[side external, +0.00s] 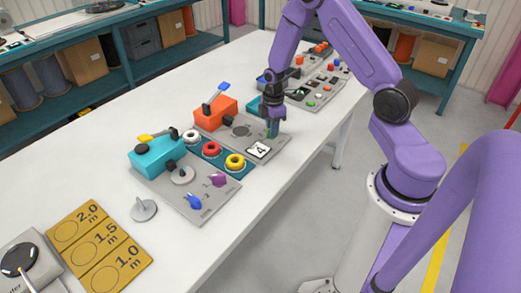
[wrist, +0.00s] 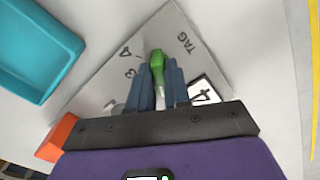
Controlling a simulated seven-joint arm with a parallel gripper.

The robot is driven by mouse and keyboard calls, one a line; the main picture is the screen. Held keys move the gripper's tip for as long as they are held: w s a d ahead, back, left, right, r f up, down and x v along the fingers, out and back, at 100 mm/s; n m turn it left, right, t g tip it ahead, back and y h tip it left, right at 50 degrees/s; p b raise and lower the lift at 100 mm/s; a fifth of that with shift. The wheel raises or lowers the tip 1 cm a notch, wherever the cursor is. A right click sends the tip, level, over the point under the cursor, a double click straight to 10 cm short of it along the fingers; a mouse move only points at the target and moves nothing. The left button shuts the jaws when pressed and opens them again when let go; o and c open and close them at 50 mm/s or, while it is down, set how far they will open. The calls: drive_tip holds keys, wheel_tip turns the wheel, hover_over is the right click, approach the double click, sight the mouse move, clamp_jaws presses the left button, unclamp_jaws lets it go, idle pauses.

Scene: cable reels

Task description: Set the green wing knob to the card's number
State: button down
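The green wing knob (wrist: 157,68) stands on a grey panel (wrist: 108,82). My gripper (wrist: 162,72) is lowered over it, with its two blue fingers close together on either side of the wing, and looks shut on it. The fingers hide part of the knob and dial, so I cannot tell which number it points to. The numbers 4 and 3 show on the panel left of the knob. The white card (wrist: 203,92) reads 4 and lies right of the fingers; it also shows in the side view (side external: 259,150). There my gripper (side external: 273,128) is at the panel's right part.
An orange box with a blue lever (side external: 215,112) stands on the same panel. Coloured rings (side external: 212,149) and a panel with a teal box (side external: 157,155) and purple and blue knobs lie nearer. A teal tray (wrist: 38,48) is beside the panel. The table's edge is close by.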

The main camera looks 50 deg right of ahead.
drive_tip(key=m, duration=0.5)
drive_tip(key=shift+m, duration=0.3)
drive_tip(key=m, duration=0.6)
drive_tip(key=m, duration=0.6)
drive_tip(key=shift+m, duration=0.4)
drive_tip(key=m, duration=0.5)
drive_tip(key=shift+m, duration=0.3)
drive_tip(key=c, duration=1.1)
unclamp_jaws()
